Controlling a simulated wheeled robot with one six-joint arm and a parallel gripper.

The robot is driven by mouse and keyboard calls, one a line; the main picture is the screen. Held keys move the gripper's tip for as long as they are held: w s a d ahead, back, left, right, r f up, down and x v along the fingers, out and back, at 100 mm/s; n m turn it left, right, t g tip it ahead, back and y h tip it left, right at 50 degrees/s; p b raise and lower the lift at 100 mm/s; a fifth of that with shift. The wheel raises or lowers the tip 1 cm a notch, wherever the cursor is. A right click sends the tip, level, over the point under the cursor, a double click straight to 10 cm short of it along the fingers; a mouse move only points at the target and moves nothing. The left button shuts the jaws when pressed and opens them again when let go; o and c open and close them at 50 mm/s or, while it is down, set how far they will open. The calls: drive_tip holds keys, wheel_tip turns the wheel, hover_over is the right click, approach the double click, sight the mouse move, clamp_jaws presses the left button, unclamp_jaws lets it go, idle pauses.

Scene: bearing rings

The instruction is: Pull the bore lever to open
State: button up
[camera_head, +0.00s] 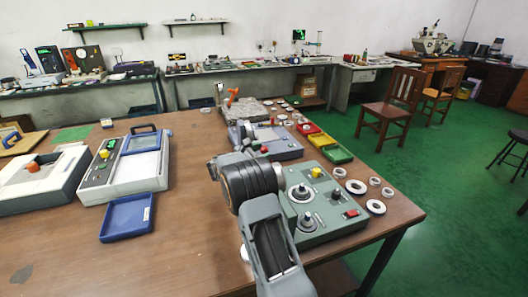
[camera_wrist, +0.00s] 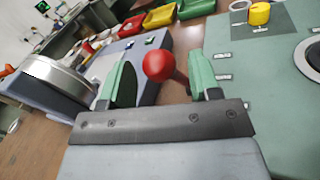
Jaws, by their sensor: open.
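A lever with a round red knob (camera_wrist: 158,66) stands between the fingers of my gripper (camera_wrist: 160,70) in the wrist view; I take it as the bore lever. Its short red stem slants down to the right, close to the right finger. My gripper is open, its two green-padded fingers on either side of the knob, with a clear gap at the left. Contact at the right finger cannot be told. In the head view a red knob (camera_head: 264,150) shows beside my arm, at the far left of the green machine (camera_head: 335,222); my arm hides my fingers there.
The green machine's panel (camera_wrist: 280,100) with a yellow knob (camera_wrist: 260,13) lies close at the right. A silver cylinder (camera_wrist: 55,80) stands at the left. A blue-grey machine (camera_head: 285,145), small red, yellow and green trays and several metal rings lie around on the wooden table (camera_head: 180,235).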

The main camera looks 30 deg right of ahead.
drive_tip(key=shift+d, duration=0.85)
drive_tip(key=shift+c, duration=0.3)
drive_tip(key=shift+r, duration=0.1)
clamp_jaws()
